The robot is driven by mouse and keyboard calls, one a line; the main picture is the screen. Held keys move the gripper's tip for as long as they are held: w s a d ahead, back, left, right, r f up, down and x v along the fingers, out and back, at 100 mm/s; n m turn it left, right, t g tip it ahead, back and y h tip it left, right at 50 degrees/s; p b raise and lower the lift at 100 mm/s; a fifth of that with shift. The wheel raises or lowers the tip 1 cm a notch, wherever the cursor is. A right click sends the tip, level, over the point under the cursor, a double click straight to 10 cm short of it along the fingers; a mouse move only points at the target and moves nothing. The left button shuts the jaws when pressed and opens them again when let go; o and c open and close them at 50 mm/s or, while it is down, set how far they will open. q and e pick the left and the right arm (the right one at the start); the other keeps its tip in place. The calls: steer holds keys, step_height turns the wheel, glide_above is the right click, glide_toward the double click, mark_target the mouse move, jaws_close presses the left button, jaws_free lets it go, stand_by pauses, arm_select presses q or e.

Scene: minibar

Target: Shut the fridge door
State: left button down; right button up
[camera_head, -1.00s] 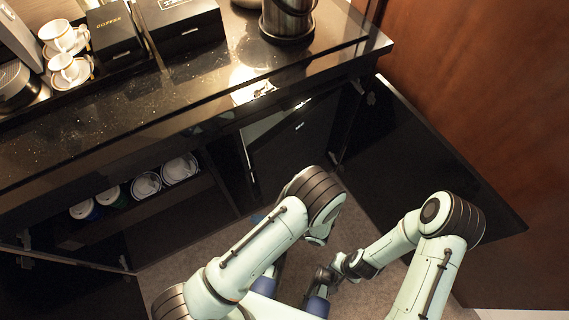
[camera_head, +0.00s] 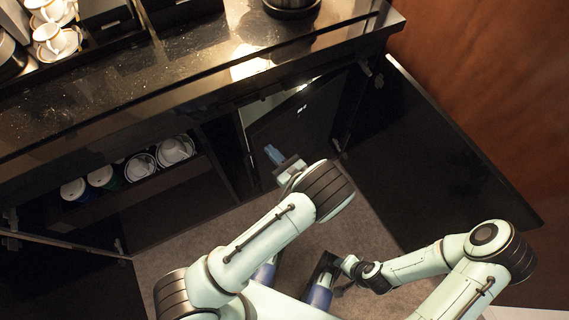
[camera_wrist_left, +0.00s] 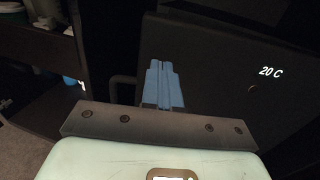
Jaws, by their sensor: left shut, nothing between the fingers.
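The fridge door (camera_head: 306,119) is a dark panel inside the open cabinet bay. It stands ajar, with a pale strip of the fridge (camera_head: 262,108) showing behind its upper left edge. In the left wrist view the door (camera_wrist_left: 222,95) fills the right side and bears a "20 C" mark. My left gripper (camera_head: 273,154) is shut and empty, its blue fingers in front of the door's lower left part. In the left wrist view its fingers (camera_wrist_left: 162,82) overlap the door's left part; I cannot tell whether they touch. My right gripper (camera_head: 342,290) is low at centre, its fingers unclear.
An open cabinet door (camera_head: 430,155) stands to the right, and another (camera_head: 60,262) to the left. A shelf with several cups or cans (camera_head: 140,166) is left of the fridge. The countertop (camera_head: 190,75) overhangs above. Carpet (camera_head: 360,235) is clear between the arms.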

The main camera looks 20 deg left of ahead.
mark_target(260, 140)
arm_select(q)
steer(key=shift+x, duration=1.5)
arm_select(e)
steer(key=shift+w+d+f, duration=0.15)
steer(key=shift+w+f, duration=0.05)
steer(key=shift+w, duration=0.05)
